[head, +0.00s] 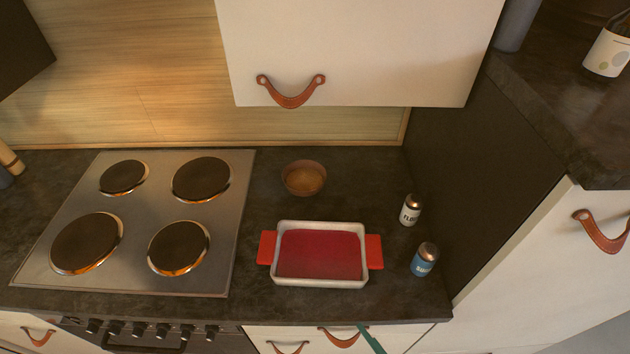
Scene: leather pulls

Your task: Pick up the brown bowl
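The brown bowl (304,178) stands upright on the dark countertop in the head view, near the back wall and behind a baking dish. Its inside looks lighter brown, and I cannot make out any contents. Nothing touches it. My gripper does not show in this view.
A white baking dish with red handles (374,252) sits in front of the bowl. A white shaker (411,210) and a blue shaker (424,259) stand to the right. A stove (150,222) is at left. A white cabinet (370,50) hangs above. Bare counter flanks the bowl.

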